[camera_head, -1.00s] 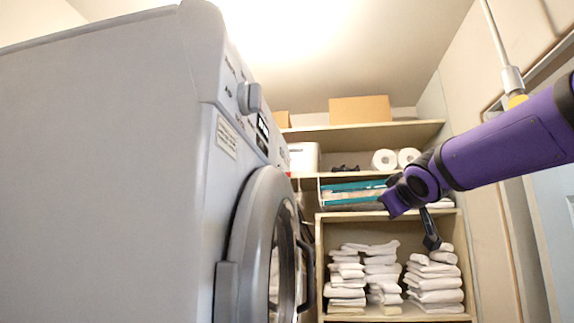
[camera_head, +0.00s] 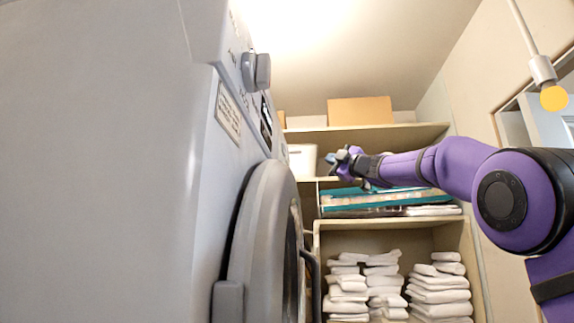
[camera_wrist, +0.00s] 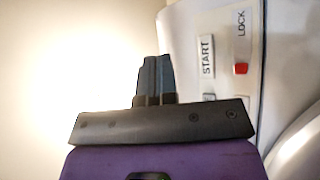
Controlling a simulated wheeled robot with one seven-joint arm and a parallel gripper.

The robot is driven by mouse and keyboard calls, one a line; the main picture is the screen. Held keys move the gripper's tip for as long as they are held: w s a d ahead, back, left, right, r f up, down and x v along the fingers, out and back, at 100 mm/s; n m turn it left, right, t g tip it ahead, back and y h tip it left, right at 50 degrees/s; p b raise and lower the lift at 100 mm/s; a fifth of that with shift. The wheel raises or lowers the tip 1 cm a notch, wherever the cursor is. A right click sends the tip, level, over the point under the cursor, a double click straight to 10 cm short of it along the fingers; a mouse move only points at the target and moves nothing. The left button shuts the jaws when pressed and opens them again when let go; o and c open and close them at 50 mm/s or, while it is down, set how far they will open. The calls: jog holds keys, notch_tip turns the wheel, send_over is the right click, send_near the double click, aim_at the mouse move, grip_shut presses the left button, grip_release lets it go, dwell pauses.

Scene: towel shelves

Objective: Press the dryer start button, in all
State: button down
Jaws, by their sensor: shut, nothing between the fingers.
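The dryer (camera_head: 120,180) is a large grey front-loader on the left of the head view, with a round door (camera_head: 262,245), a knob (camera_head: 256,71) and a dark display (camera_head: 266,122) on its slanted panel. In the wrist view the white panel shows a START button (camera_wrist: 207,56) and a red mark (camera_wrist: 241,68) beside the word LOCK. My gripper (camera_wrist: 157,62) is shut and empty. Its fingertips appear left of the START button in the wrist view, and I see no contact. In the head view my gripper (camera_head: 336,158) is right of the dryer panel.
Shelves (camera_head: 380,138) stand at the back, with a cardboard box (camera_head: 360,111), a white bin (camera_head: 302,160), teal-edged flat items (camera_head: 385,196) and towel stacks (camera_head: 438,290). A yellow-ended lamp (camera_head: 553,98) hangs at right. The door handle (camera_head: 312,285) juts out.

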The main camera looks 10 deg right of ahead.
aim_at(288, 160)
jog(key=shift+w+a+n+y, duration=0.2)
jog(key=shift+w+n+y, duration=0.2)
jog(key=shift+n, duration=0.1)
jog(key=shift+a, duration=0.15)
jog(key=w+a, duration=0.2)
jog(key=a, duration=0.6)
jog(key=shift+w, duration=0.4)
jog(key=shift+a, duration=0.1)
dwell(1.6)
jog(key=shift+w+a, duration=0.1)
jog(key=shift+a, duration=0.25)
